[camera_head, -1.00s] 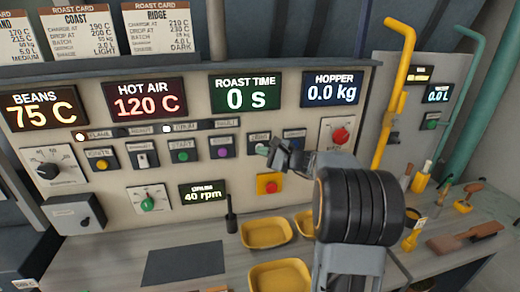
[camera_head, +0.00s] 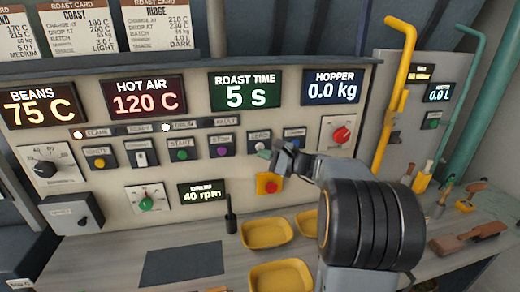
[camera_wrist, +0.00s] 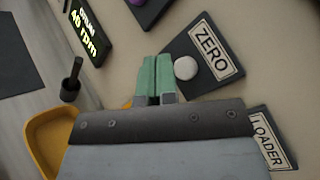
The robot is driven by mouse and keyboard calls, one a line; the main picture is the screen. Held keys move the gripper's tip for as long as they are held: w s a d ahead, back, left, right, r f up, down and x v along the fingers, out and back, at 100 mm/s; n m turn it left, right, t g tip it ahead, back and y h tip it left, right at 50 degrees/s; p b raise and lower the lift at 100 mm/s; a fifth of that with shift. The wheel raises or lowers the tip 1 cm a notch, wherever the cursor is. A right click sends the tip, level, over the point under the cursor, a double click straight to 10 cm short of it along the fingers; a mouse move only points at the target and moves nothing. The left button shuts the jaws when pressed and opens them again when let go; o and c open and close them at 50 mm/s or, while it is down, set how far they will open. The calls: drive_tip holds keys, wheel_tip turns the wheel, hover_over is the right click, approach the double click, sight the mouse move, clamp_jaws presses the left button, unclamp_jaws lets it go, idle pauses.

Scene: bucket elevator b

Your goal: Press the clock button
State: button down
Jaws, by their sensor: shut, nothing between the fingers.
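No button label that I can read says clock. My gripper (camera_head: 266,154) is shut and empty in front of the panel, just below the ZERO plate (camera_head: 259,138). In the wrist view its green fingertips (camera_wrist: 157,65) are together beside the round white ZERO button (camera_wrist: 186,68); I cannot tell whether they touch the panel. The ROAST TIME display (camera_head: 246,91) reads 5 s. The green START button (camera_head: 182,155) and purple STOP button (camera_head: 220,153) are to the left in the same row. My gripper partly hides the area around the ZERO button in the head view.
The LOADER plate (camera_wrist: 268,140) lies beside ZERO. A red knob (camera_head: 341,135) is to the right, and a yellow-plated red button (camera_head: 269,184) is below my gripper. Yellow trays (camera_head: 265,243) stand on the bench. A yellow pipe (camera_head: 396,100) rises at the right.

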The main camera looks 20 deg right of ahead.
drive_tip(key=shift+s+a+b, duration=0.25)
drive_tip(key=shift+s+b, duration=0.2)
drive_tip(key=shift+s, duration=0.75)
drive_tip(key=shift+s+a+b, duration=0.25)
drive_tip(key=shift+s+b, duration=0.15)
drive_tip(key=shift+s, duration=0.8)
drive_tip(key=shift+f, duration=0.1)
drive_tip(key=s+a+f+n+g+h, duration=0.2)
drive_tip(key=s+f+n+g, duration=0.2)
drive_tip(key=s+f, duration=0.15)
drive_tip(key=s+a+f+n+g+h, duration=0.1)
drive_tip(key=s+a+f+n+g, duration=0.25)
drive_tip(key=f, duration=0.35)
drive_tip(key=s+a+n+g+h, duration=0.1)
drive_tip(key=s+a+n+h, duration=0.1)
drive_tip(key=s+n, duration=0.3)
drive_tip(key=s+a+f+n+g+h, duration=0.1)
drive_tip(key=s+a+n+h, duration=0.1)
drive_tip(key=s+n+h, duration=0.2)
drive_tip(key=n, duration=0.3)
drive_tip(key=shift+s+a+g+h, duration=0.3)
drive_tip(key=shift+s+a+g, duration=0.05)
drive_tip(key=shift+s, duration=0.05)
